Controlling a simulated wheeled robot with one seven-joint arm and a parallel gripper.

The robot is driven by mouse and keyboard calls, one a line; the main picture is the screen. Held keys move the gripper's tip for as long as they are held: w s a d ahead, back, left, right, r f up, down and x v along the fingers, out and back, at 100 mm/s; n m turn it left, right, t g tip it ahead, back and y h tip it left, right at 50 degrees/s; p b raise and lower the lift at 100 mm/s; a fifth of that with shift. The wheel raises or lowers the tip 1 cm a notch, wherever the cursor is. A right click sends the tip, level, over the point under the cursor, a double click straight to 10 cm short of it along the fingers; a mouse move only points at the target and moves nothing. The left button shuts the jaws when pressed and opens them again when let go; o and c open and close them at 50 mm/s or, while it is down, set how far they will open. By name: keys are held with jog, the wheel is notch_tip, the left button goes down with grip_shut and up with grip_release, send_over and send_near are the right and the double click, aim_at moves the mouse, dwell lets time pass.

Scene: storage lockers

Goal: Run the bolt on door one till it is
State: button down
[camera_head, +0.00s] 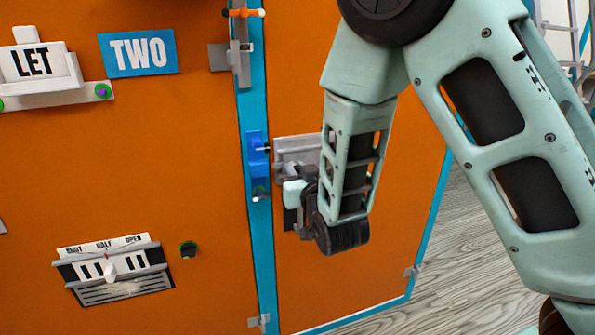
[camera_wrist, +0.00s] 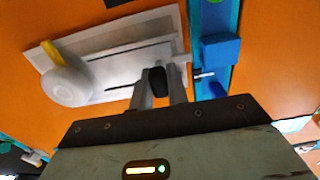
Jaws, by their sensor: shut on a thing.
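The bolt's grey plate (camera_head: 297,146) is on the right-hand orange door in the head view, partly hidden by my arm. The plate also shows in the wrist view (camera_wrist: 118,62). My gripper (camera_wrist: 160,84) is shut on a dark bolt knob (camera_wrist: 158,79) at the plate's edge. A blue keeper block (camera_wrist: 218,50) is on the blue frame strip beside the plate; it also shows in the head view (camera_head: 257,160). A small pale pin (camera_wrist: 204,75) shows by the keeper. I cannot tell whether the bolt enters the keeper. No label for door one shows.
A blue sign reading TWO (camera_head: 138,53) and a vent slider marked shut, half, open (camera_head: 112,268) are on the left door. Another latch (camera_head: 232,58) is higher on the strip. A round pale knob with a yellow tab (camera_wrist: 68,82) is near my gripper.

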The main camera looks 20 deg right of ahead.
jog(key=a, duration=0.2)
jog(key=shift+a, duration=0.4)
jog(key=c, duration=1.4)
grip_release()
jog(key=shift+o, duration=0.2)
jog(key=s+p, duration=0.7)
jog(key=shift+s, duration=0.25)
